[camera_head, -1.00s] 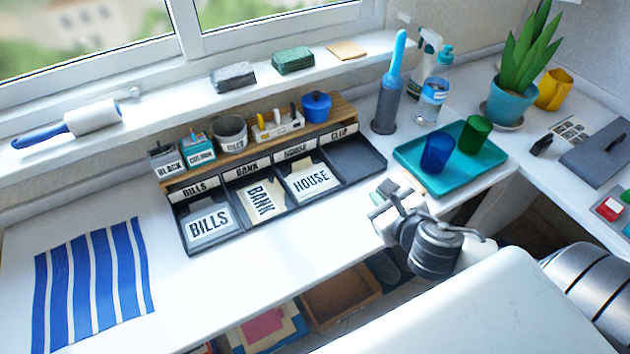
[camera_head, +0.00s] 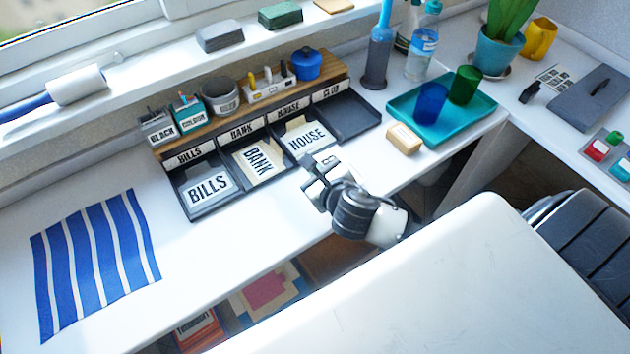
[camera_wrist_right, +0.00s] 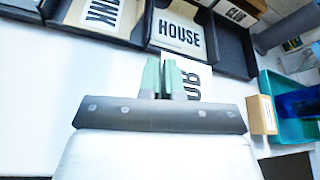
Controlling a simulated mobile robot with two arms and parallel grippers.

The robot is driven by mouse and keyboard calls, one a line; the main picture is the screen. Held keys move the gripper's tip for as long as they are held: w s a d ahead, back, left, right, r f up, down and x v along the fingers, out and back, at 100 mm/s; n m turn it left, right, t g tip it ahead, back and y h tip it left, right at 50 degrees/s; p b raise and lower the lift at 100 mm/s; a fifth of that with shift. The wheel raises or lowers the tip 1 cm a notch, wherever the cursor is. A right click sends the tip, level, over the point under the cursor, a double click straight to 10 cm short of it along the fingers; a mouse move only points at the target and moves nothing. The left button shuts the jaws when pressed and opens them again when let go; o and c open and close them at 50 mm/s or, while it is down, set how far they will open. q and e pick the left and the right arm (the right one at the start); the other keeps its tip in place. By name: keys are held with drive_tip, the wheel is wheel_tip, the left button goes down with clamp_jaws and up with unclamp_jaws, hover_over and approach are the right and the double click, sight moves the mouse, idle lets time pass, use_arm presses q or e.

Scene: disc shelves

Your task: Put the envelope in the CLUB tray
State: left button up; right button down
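My right gripper (camera_head: 318,172) is just in front of the HOUSE tray in the head view. In the right wrist view its green fingers (camera_wrist_right: 172,78) are shut on a white envelope (camera_wrist_right: 198,80). Only part of the envelope's dark lettering shows, apparently the letters "UB", turned over in this view. The CLUB tray (camera_head: 355,113) is the rightmost of the row and looks empty. It also shows in part in the right wrist view (camera_wrist_right: 222,48). My left gripper is not in view.
The BILLS (camera_head: 207,188), BANK (camera_head: 262,160) and HOUSE (camera_head: 308,138) envelopes lie in their trays. A beige block (camera_head: 403,138) lies in front of the CLUB tray's right side. A teal tray (camera_head: 465,120) with two cups stands to the right. The desk front is mostly clear.

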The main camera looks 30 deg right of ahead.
wheel_tip(320, 180, down, 4)
drive_tip(key=shift+a+f+b, duration=0.1)
drive_tip(key=shift+b, duration=0.5)
drive_tip(key=c, duration=1.3)
unclamp_jaws()
